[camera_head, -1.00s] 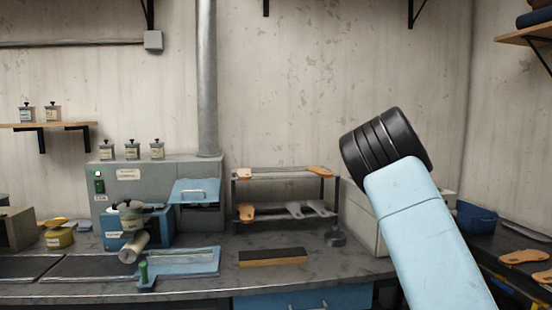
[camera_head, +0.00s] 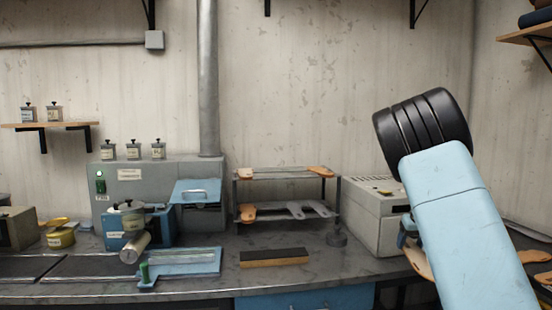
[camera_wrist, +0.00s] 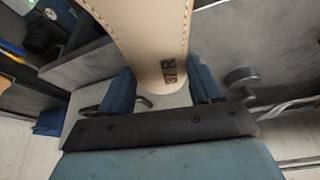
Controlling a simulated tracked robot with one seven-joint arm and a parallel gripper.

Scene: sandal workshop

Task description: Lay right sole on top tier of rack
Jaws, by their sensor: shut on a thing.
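The right sole (camera_wrist: 160,35) is tan and marked "37 R" in the wrist view. My gripper (camera_wrist: 163,85) is shut on its narrow end, with a blue finger on each side. In the head view, part of the held sole (camera_head: 419,263) shows beside my arm at the lower right, in front of the bench edge. The rack (camera_head: 339,200) stands at the back of the bench, left of the gripper. Its top tier carries a tan piece at each end, with a gap between them. Its lower tier holds a tan sole (camera_head: 248,212) and grey pieces.
A pale machine box (camera_head: 368,220) stands between the rack and my arm. A dark block with a tan side (camera_head: 274,258) lies in front. More tan soles (camera_head: 535,256) lie at the far right.

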